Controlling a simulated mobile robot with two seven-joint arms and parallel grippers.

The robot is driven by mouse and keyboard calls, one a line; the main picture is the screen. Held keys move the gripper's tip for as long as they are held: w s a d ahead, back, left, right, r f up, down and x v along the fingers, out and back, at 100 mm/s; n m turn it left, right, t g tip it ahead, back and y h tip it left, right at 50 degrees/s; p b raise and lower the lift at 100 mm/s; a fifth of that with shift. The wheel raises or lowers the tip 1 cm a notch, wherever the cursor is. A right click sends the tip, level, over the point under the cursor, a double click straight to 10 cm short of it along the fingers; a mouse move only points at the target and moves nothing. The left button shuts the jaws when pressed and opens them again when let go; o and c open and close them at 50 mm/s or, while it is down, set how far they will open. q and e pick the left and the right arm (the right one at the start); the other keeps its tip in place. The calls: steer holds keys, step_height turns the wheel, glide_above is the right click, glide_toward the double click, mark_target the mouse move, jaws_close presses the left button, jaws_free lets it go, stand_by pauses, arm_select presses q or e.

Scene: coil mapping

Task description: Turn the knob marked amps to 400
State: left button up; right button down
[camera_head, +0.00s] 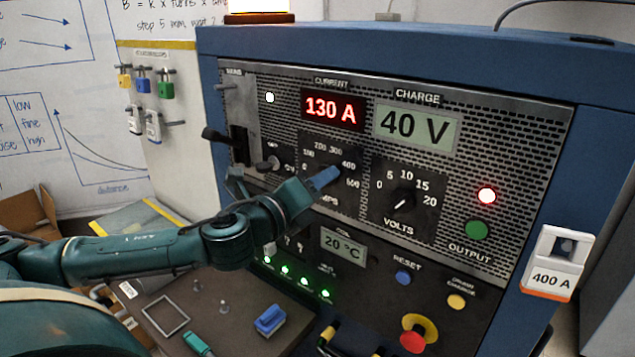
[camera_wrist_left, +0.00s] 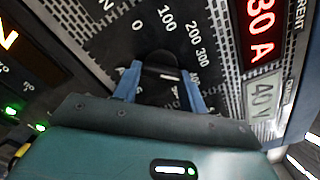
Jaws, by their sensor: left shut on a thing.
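The amps knob (camera_wrist_left: 160,68) is black and sits on the dark dial plate in the left wrist view. The amps dial (camera_head: 330,162) has marks from 0 to 600 in the head view. My left gripper (camera_head: 325,178) is shut on the knob, its blue fingers on either side of it; they also show in the wrist view (camera_wrist_left: 160,90). In the head view the gripper hides most of the knob, and I cannot read its pointer. The red current display (camera_head: 333,110) reads 130 A.
The volts knob (camera_head: 402,201) stands close to the right of the amps dial. The charge display (camera_head: 416,128) reads 40 V. A red emergency button (camera_head: 413,342) sticks out low on the panel. A tag (camera_head: 552,278) reads 400 A. A blue block (camera_head: 270,320) lies on the shelf below.

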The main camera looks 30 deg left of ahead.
arm_select(q)
steer(key=shift+m, duration=1.1)
steer(key=shift+f, duration=0.1)
steer(key=o, duration=1)
